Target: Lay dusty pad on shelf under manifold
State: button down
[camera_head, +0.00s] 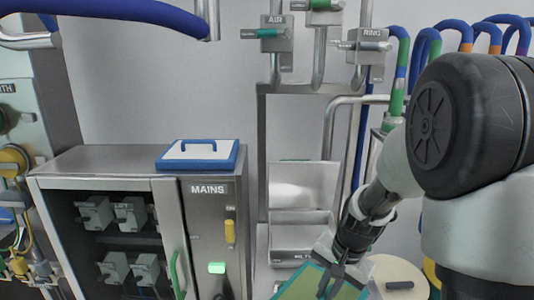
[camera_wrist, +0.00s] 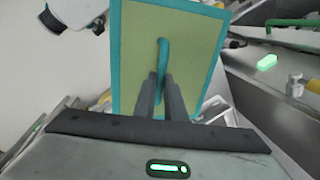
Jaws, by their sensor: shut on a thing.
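The pad (camera_head: 306,285) is dull olive-green with a teal border and a teal loop handle. It shows at the bottom edge of the head view, partly cut off, and nearly face-on in the wrist view (camera_wrist: 196,55). My gripper (camera_head: 330,282) is shut on the pad's handle (camera_wrist: 162,62) and holds it tilted. The manifold, with valves marked AIR (camera_head: 275,32) and RING (camera_head: 371,42), is on the back wall. Below it is a metal frame (camera_head: 262,150) with stepped grey ledges (camera_head: 300,217). I cannot tell which ledge is the shelf.
A grey cabinet marked MAINS (camera_head: 208,215) stands left of the pad, with a white pad with blue border and handle (camera_head: 198,155) on top. A round pale lid (camera_head: 398,275) is right of my gripper. Colored pipes (camera_head: 470,35) run at the upper right.

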jog(key=n, duration=0.4)
jog(key=shift+a+f+g+p, duration=0.1)
jog(key=shift+f+g+p, duration=0.25)
jog(key=shift+g, duration=0.05)
jog(key=n, duration=0.2)
jog(key=f+n, duration=0.1)
jog(key=n, duration=0.1)
jog(key=shift+a+g, duration=0.1)
jog(key=shift+g, duration=0.2)
